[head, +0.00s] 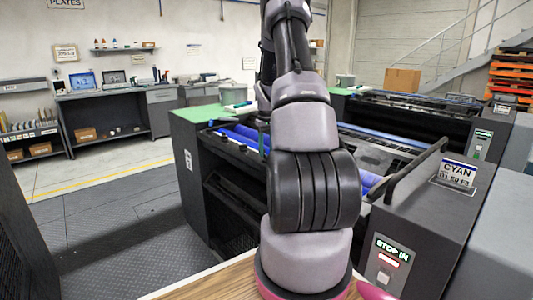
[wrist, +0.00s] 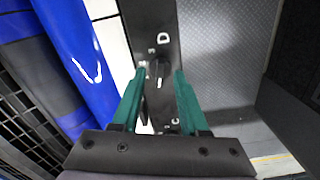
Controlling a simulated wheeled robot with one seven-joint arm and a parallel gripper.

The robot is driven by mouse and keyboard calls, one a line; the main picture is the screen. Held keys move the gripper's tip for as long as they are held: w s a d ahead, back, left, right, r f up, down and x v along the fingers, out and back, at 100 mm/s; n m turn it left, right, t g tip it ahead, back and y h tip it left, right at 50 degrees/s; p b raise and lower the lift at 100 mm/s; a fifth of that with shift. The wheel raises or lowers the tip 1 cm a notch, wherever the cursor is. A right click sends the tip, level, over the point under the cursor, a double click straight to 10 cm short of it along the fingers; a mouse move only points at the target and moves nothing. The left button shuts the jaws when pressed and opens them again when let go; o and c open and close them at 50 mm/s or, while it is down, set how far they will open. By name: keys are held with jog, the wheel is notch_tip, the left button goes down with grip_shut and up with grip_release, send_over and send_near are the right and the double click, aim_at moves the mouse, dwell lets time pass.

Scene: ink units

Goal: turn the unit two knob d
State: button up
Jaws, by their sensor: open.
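In the wrist view a small dark knob (wrist: 155,73) sits on a narrow dark rail (wrist: 153,20), just below a white letter D. My gripper (wrist: 160,77) has green fingers spread apart, with one tip on each side of this knob in the picture. I cannot tell whether the tips reach down to its depth. The knob's pointer is dark and its setting is hard to read. A letter C shows lower on the rail, partly between the fingers. In the head view my arm hides the gripper and the knob.
Blue rollers (wrist: 55,45) lie left of the rail, and a grey tread-plate floor (wrist: 225,60) lies right of it. In the head view a dark press unit (head: 205,170) stands behind my arm, with a CYAN sign (head: 457,172) and a lit red STOP IN panel (head: 389,252) at right.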

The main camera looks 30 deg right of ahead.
jog(key=shift+f, duration=0.65)
grip_shut()
